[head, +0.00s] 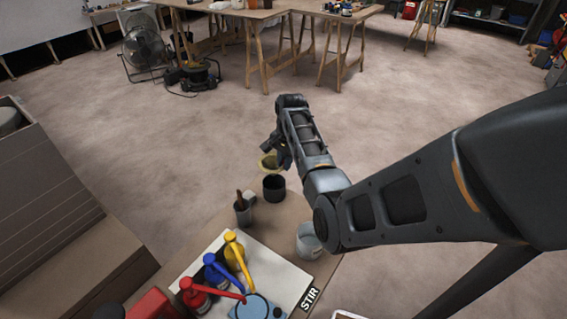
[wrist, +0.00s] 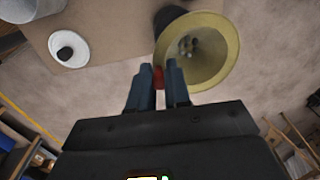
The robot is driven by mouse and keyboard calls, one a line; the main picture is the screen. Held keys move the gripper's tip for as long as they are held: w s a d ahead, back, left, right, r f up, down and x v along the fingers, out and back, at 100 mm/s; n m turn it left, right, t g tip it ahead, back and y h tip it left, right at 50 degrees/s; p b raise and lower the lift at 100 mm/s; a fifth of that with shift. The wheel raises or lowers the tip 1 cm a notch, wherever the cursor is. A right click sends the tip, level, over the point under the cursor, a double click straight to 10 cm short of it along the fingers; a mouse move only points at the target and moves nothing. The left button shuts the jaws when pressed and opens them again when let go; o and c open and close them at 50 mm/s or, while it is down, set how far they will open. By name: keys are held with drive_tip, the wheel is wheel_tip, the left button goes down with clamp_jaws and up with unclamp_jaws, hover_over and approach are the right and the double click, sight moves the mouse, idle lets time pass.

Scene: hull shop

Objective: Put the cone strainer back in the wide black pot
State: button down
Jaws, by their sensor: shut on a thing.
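The cone strainer is a yellowish cone with a wide rim. In the wrist view the strainer (wrist: 205,50) is held by a small red part at its rim, between the two fingertips of my gripper (wrist: 159,78). In the head view the strainer (head: 268,162) hangs in the air just above the wide black pot (head: 274,187), and my gripper (head: 277,150) is at its upper side, partly hidden by my arm. The pot stands near the far corner of the bench. In the wrist view a dark edge of the pot (wrist: 168,18) shows behind the strainer.
A light grey can (head: 308,240) stands nearer, under my arm. Red, blue and yellow pump bottles (head: 235,252) stand on a white board (head: 275,268). Bare floor lies beyond the bench.

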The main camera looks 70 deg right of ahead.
drive_tip(key=shift+f+b, duration=2)
drive_tip(key=shift+f, duration=0.05)
drive_tip(key=shift+f+b, duration=1.45)
drive_tip(key=shift+f, duration=1.1)
drive_tip(key=c, duration=1)
unclamp_jaws()
drive_tip(key=shift+o, duration=0.3)
drive_tip(key=o, duration=0.4)
drive_tip(key=shift+o, duration=0.2)
drive_tip(key=shift+r+p, duration=3.5)
drive_tip(key=shift+r, duration=0.05)
